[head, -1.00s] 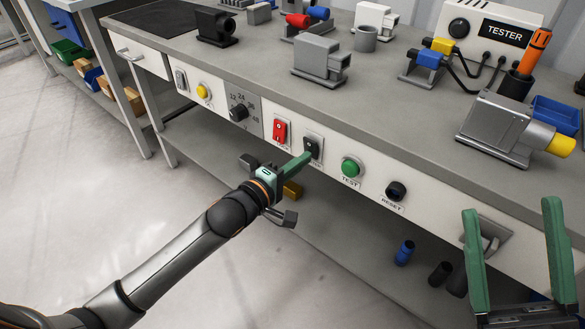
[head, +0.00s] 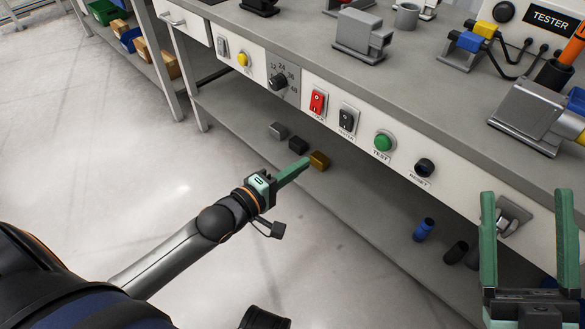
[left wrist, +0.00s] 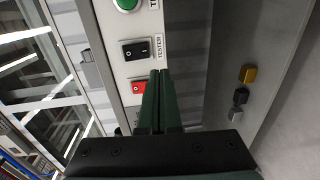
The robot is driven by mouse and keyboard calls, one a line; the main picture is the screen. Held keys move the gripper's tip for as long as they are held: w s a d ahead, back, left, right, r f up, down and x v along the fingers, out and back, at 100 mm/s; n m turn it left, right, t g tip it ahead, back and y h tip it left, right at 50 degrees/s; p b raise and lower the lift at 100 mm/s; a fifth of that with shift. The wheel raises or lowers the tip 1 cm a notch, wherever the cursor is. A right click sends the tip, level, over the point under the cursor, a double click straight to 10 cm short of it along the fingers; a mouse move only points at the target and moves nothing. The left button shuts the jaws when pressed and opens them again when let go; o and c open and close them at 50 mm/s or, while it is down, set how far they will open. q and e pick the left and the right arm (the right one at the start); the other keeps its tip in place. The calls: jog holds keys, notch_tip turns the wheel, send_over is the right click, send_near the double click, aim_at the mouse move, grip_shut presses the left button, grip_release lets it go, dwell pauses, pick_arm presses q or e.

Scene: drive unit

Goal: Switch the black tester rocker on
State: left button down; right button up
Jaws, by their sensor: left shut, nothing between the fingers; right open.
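The black rocker (head: 347,119) labelled TESTER is on the white front panel, between the red rocker (head: 317,101) and the green TEST button (head: 383,142). It also shows in the left wrist view (left wrist: 136,50), with white marks on its face. I cannot tell which end is pressed in. My left gripper (head: 304,163) is shut and empty, below and left of the black rocker in the head view and apart from it. Its closed fingers show in the left wrist view (left wrist: 159,74). My right gripper (head: 526,194) is open and empty at the lower right.
The panel also carries a dial (head: 278,82), a yellow button (head: 242,59) and a black RESET button (head: 424,167). Small blocks (head: 319,160) and a blue cylinder (head: 424,229) rest on the lower shelf. Floor left of the bench is clear.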

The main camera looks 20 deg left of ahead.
pick_arm(q)
jog(key=shift+v, duration=0.85)
pick_arm(e)
jog(key=shift+w+f+m+h, duration=0.55)
jog(key=shift+f+m+h, duration=0.05)
jog(key=shift+f, duration=0.15)
pick_arm(q)
jog(key=shift+f, duration=0.15)
